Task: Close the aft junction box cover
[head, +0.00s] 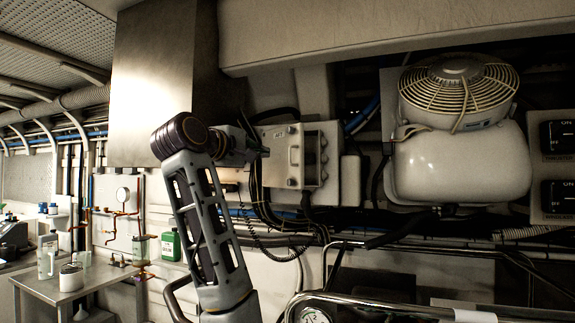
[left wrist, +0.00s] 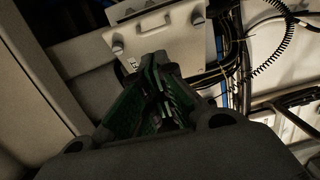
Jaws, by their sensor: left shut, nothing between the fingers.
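The aft junction box (head: 331,160) is a pale box on the wall in the middle of the head view. Its cover (head: 273,172), a light panel with a handle and a small label, stands partly open, with a dark gap showing at its right side. The cover also shows in the left wrist view (left wrist: 178,42), handle at the top. My left gripper (head: 264,153) is shut and empty at the cover's left side. Its green-sided fingers (left wrist: 155,62) point at the cover; whether they touch it I cannot tell. My right gripper is not in view.
Black cables (head: 256,195) and a coiled cord (left wrist: 265,50) hang near the box. A white tank with a fan guard (head: 460,165) is to its right. A metal duct (head: 150,90) stands at left. A railing (head: 400,305) crosses the lower right.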

